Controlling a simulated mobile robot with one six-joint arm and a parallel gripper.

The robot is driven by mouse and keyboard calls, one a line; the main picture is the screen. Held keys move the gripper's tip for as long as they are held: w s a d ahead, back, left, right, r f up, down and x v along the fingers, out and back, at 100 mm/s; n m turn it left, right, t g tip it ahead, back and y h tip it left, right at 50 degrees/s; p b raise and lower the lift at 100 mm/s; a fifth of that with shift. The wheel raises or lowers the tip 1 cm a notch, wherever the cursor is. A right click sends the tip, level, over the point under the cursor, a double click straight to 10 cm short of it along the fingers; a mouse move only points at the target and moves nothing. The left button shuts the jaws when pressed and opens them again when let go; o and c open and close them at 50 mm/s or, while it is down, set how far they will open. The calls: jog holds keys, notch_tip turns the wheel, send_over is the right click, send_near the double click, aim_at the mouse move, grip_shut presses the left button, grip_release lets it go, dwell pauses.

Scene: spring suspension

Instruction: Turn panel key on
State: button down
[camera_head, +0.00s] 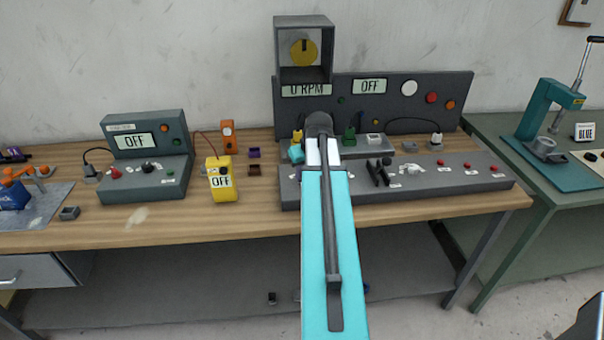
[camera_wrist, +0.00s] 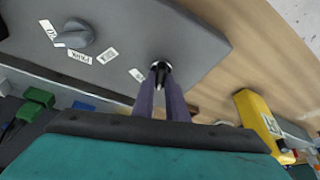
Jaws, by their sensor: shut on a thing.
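The grey control panel (camera_wrist: 140,30) fills the upper left of the wrist view, with its corner beside bare wood. My gripper (camera_wrist: 160,74) has its two purple fingers closed on the small dark panel key (camera_wrist: 158,76), which sits in a round metal collar on the panel. How far the key is turned cannot be told. In the head view the panel (camera_head: 440,180) stands on the bench, and my teal arm covers its left part. The key and the fingertips are hidden there.
A dark knob (camera_wrist: 88,38) with labels is near the key. A yellow meter (camera_head: 222,180) and a grey-green OFF unit (camera_head: 145,150) stand left of the panel. A box with a yellow disc (camera_head: 304,50) rises behind. A teal press (camera_head: 550,125) stands on the right table.

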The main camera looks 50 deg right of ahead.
jog(key=m, duration=0.2)
jog(key=m+g+h, duration=0.1)
jog(key=m, duration=0.2)
jog(key=shift+w+a+h, duration=0.1)
jog(key=shift+a+h, duration=0.05)
jog(key=shift+h, duration=0.15)
jog(key=shift+m+g+h, duration=0.5)
jog(key=shift+m+g, duration=0.3)
jog(key=shift+m, duration=1.6)
jog(key=c, duration=1.8)
grip_release()
jog(key=shift+o, duration=0.2)
jog(key=shift+r, duration=0.15)
jog(key=b+v, duration=0.3)
jog(key=v, duration=1)
jog(key=shift+a+r, duration=0.2)
